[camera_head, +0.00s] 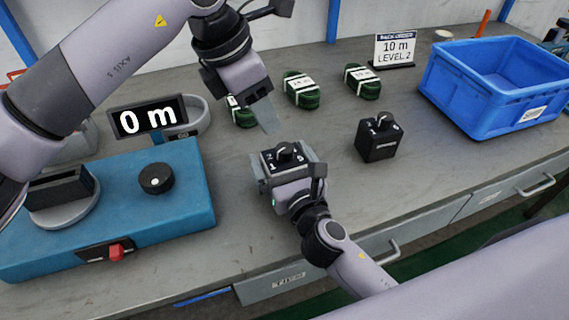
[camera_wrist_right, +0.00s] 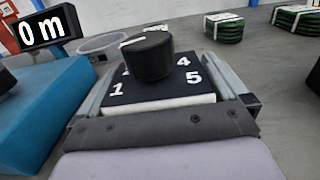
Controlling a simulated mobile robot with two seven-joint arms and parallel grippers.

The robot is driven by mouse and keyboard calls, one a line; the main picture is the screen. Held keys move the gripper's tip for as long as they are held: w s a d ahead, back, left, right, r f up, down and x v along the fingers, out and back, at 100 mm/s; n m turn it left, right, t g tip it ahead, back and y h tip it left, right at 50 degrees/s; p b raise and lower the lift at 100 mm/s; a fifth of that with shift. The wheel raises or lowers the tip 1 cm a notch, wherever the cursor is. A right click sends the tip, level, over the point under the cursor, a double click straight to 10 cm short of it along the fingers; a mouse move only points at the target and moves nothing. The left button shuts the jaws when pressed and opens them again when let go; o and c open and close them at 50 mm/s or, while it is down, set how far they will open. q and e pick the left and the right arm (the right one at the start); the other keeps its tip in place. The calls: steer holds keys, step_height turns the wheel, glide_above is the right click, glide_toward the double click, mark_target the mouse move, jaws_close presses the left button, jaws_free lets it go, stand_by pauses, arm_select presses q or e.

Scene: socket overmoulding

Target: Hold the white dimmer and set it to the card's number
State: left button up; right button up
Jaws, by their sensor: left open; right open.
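The white dimmer (camera_head: 269,168) has a dark top face with numbers and a black knob. It stands on the bench between the open fingers of my right gripper (camera_head: 284,168). In the right wrist view, the white dimmer (camera_wrist_right: 170,108) shows 1, 4 and 5; its black knob (camera_wrist_right: 147,57) hides part of the face. I cannot tell whether the fingers touch its sides. My left gripper (camera_head: 266,112) is open and empty, above and behind the white dimmer. The card (camera_head: 395,48) at the back reads "PACK ORDER 10 m LEVEL 2".
A black dimmer (camera_head: 380,142) stands to the right. A blue crate (camera_head: 480,98) is at the back right. Green cable coils (camera_head: 301,90) lie behind. A blue machine (camera_head: 190,195) with a knob is at the left, and a display (camera_head: 147,119) reads "0 m".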

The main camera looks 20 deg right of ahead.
mark_target(283, 148)
steer(key=c, duration=0.9)
arm_select(q)
steer(key=o, duration=0.3)
steer(key=shift+a, duration=0.1)
arm_select(e)
steer(key=shift+o, duration=0.2)
arm_select(q)
steer(key=shift+o, duration=0.2)
steer(key=d+f+m, duration=0.1)
steer(key=f, duration=0.2)
steer(key=d+f, duration=0.1)
steer(key=f, duration=0.2)
steer(key=d+f+m+g, duration=0.1)
steer(key=f, duration=0.2)
steer(key=shift+w+d+m, duration=0.2)
steer(key=shift+w+m, duration=0.1)
steer(key=shift+w, duration=0.1)
steer(key=c, duration=1.1)
